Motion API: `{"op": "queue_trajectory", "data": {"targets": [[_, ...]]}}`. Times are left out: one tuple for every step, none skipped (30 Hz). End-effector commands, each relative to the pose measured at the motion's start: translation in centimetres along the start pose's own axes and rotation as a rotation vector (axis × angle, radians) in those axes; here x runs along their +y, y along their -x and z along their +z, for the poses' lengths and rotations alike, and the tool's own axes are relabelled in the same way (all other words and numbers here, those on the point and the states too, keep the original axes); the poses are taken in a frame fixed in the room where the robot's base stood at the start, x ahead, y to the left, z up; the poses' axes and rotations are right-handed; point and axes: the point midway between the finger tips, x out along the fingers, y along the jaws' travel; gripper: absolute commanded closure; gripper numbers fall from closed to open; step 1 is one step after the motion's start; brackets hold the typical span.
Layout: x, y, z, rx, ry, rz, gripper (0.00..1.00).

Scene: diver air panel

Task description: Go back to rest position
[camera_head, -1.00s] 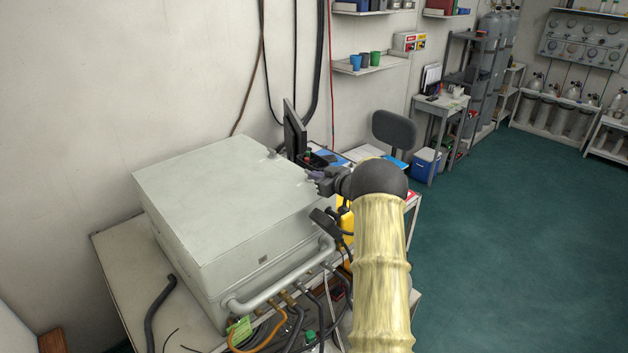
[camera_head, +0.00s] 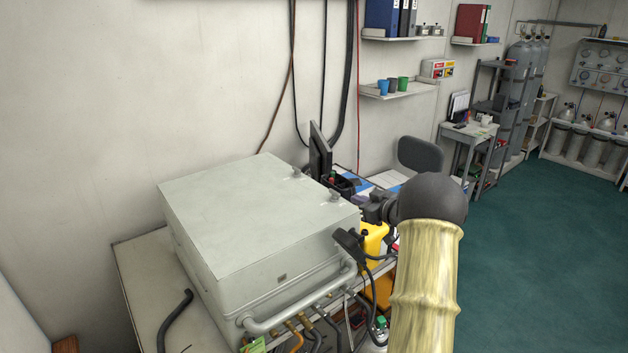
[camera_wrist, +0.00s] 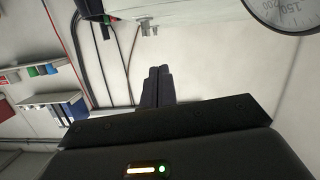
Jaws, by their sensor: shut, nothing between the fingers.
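My arm, in a pale yellow sleeve, reaches up in the head view. My gripper (camera_head: 370,208) is beyond the right corner of a large light-grey box (camera_head: 250,215). In the wrist view the two dark fingers of my gripper (camera_wrist: 157,82) are together with nothing between them, in front of a pale wall. I cannot tell the gap between my gripper and the box. Part of a round dial gauge (camera_wrist: 288,12) shows at the top right of the wrist view.
The box stands on a bench (camera_head: 140,285) with pipes and hoses along its front. A monitor (camera_head: 320,152) and a yellow container (camera_head: 374,243) are close by my gripper. A chair (camera_head: 420,154) stands behind. Green floor (camera_head: 530,240) at right is clear.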

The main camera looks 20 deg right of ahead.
Motion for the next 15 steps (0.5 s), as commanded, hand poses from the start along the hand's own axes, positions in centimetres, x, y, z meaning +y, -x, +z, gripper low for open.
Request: {"op": "queue_trajectory", "data": {"targets": [[0.0, 0.0, 0.0, 0.000, 0.000, 0.000, 1.00], [0.0, 0.0, 0.0, 0.000, 0.000, 0.000, 1.00], [0.0, 0.0, 0.0, 0.000, 0.000, 0.001, 1.00], [-0.1, -0.1, -0.1, -0.001, 0.000, 0.004, 1.00], [-0.2, -0.1, -0.2, -0.003, 0.000, 0.009, 1.00], [-0.5, -0.3, -0.4, -0.007, -0.001, 0.020, 1.00], [-0.8, -0.4, -0.6, -0.013, -0.002, 0.031, 1.00], [-1.2, -0.6, -0.8, -0.020, -0.004, 0.046, 1.00], [-1.8, -0.7, -1.1, -0.034, -0.008, 0.071, 1.00], [-2.4, -0.8, -1.4, -0.047, -0.012, 0.093, 1.00], [-3.1, -0.9, -1.6, -0.064, -0.017, 0.116, 1.00], [-4.2, -0.9, -1.8, -0.094, -0.026, 0.148, 1.00], [-5.2, -0.9, -1.9, -0.118, -0.035, 0.173, 1.00], [-6.1, -0.7, -1.9, -0.148, -0.044, 0.197, 1.00], [-7.6, -0.3, -1.7, -0.189, -0.058, 0.225, 1.00]]}}
